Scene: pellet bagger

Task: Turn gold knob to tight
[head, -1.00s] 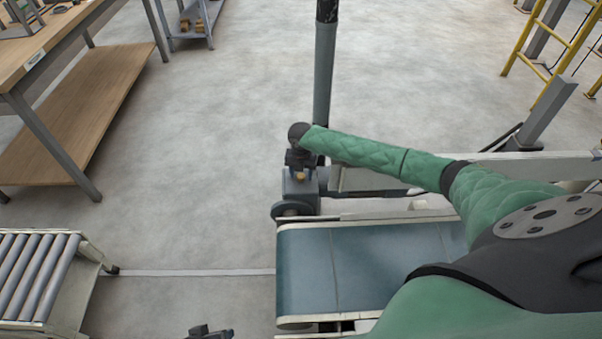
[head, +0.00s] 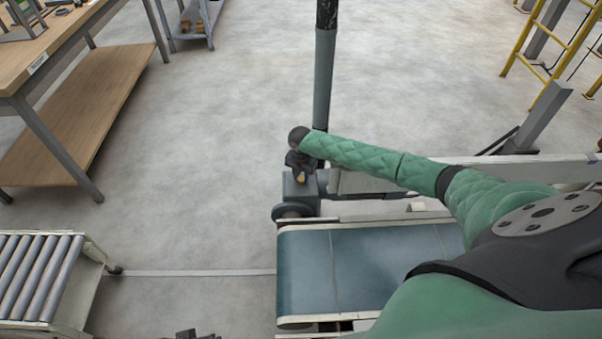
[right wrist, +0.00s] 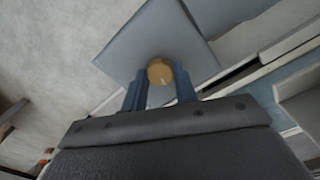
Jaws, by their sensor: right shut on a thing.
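The gold knob (right wrist: 159,71) is small and round, with a pale mark near its lower edge, and sits on a grey box (right wrist: 150,38). In the head view the box (head: 294,189) stands at the far left end of the conveyor, and a bit of the knob (head: 300,177) shows under my right gripper. My right gripper (right wrist: 160,82) is shut on the knob, one blue finger on each side. Its arm reaches in from the right. Dark tips of what looks like my left gripper (head: 197,334) show at the bottom edge, too cut off to judge.
A blue conveyor belt (head: 370,265) lies in front of the box. A dark grey post (head: 324,90) rises just behind it. A roller stand (head: 40,280) is at the lower left, a wooden bench (head: 50,50) at the upper left. The floor between is clear.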

